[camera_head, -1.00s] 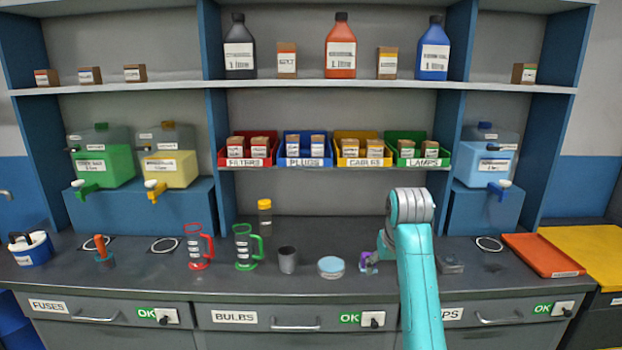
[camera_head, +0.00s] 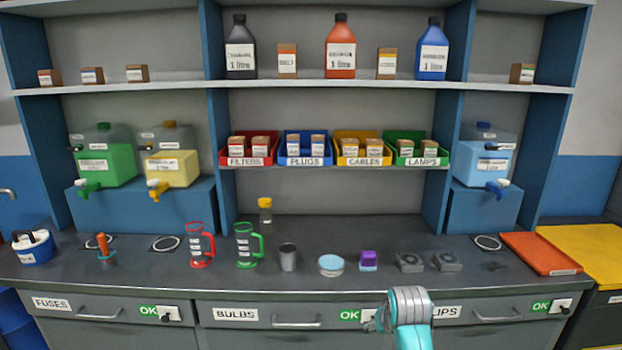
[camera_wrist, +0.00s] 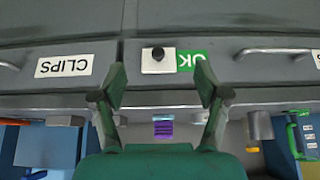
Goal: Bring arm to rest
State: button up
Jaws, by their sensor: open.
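My gripper (camera_wrist: 162,86) is open in the wrist view, with its two green fingers spread and nothing between them. It faces the drawer front, with the CLIPS label (camera_wrist: 64,66) and a white switch plate (camera_wrist: 151,64) ahead. In the head view, the turquoise arm is low at the bottom, in front of the drawers, and hides most of the gripper (camera_head: 371,322). A purple block (camera_head: 368,257) sits on a small pale blue base on the counter. The block also shows upside down in the wrist view (camera_wrist: 163,129).
The dark counter (camera_head: 330,283) carries a blue-lidded round tub (camera_head: 331,265), a grey cup (camera_head: 288,257), red (camera_head: 199,246) and green (camera_head: 244,246) jugs and two grey blocks (camera_head: 409,262). An orange tray (camera_head: 540,255) lies at right. Drawer handles (camera_head: 297,322) stick out in front.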

jog(key=s+f+t, duration=0.2)
jog(key=s+f, duration=1.1)
jog(key=f, duration=0.2)
jog(key=s+f+t, duration=0.2)
jog(key=s+f, duration=0.2)
jog(key=s, duration=1.1)
jog(key=s+r+t, duration=0.1)
jog(key=s+r, duration=0.2)
jog(key=s, duration=0.6)
jog(key=s+r+t, duration=0.2)
jog(key=s+r, duration=0.1)
jog(key=s, duration=0.6)
jog(key=s+r+t, duration=0.1)
jog(key=s+r, duration=1.1)
jog(key=shift+t, duration=0.3)
